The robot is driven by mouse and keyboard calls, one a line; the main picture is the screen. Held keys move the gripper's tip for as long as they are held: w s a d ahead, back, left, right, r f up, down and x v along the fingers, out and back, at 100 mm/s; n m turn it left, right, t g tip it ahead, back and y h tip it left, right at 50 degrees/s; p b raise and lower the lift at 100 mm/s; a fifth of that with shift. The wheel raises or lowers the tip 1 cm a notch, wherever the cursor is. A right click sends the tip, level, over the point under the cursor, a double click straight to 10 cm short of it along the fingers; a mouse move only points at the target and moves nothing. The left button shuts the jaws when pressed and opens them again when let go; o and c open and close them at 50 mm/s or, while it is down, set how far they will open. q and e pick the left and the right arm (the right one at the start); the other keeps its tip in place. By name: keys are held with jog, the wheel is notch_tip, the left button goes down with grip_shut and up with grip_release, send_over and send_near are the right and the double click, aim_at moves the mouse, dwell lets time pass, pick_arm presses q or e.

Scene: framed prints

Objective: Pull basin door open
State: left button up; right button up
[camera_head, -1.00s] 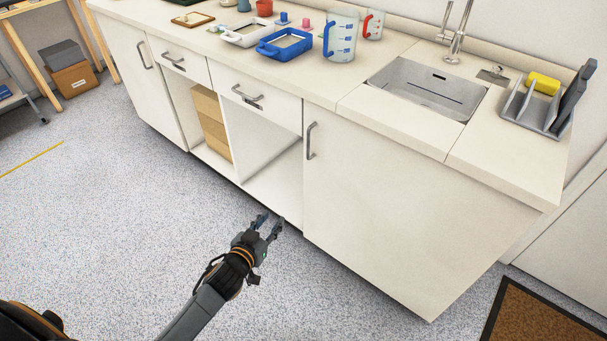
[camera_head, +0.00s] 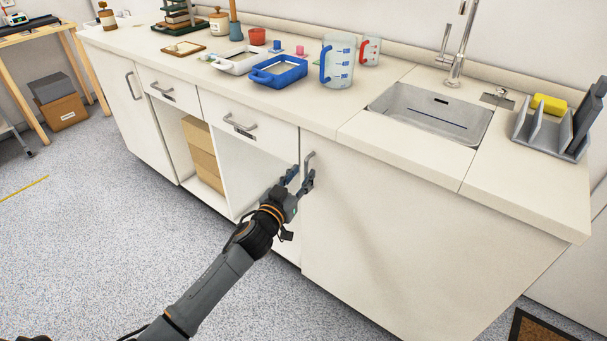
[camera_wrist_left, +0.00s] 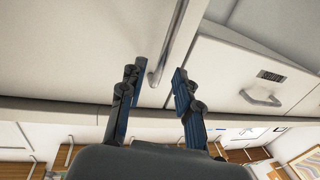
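The basin door (camera_head: 410,235) is the wide cream front under the sink basin (camera_head: 430,98); it looks shut. Its grey bar handle (camera_head: 309,159) stands upright near the door's left edge. My left gripper (camera_head: 301,176) is at the lower part of this handle, fingers apart. In the left wrist view, the handle (camera_wrist_left: 176,45) comes down between the two blue-padded fingertips of the gripper (camera_wrist_left: 157,77), with gaps at the sides; I see no firm grip. My right gripper is in neither current view.
Left of the door is an open compartment below a drawer (camera_head: 240,117). The worktop holds a blue tray (camera_head: 278,72), a measuring jug (camera_head: 338,62) and a grey rack (camera_head: 550,135). The speckled floor (camera_head: 100,250) in front is clear; a brown mat (camera_head: 545,328) lies lower right.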

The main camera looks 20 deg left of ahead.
pick_arm(q)
jog(key=shift+w+d, duration=0.15)
jog(key=shift+w, duration=0.8)
grip_shut()
jog(key=shift+s+f, duration=0.1)
jog(key=shift+f, duration=0.05)
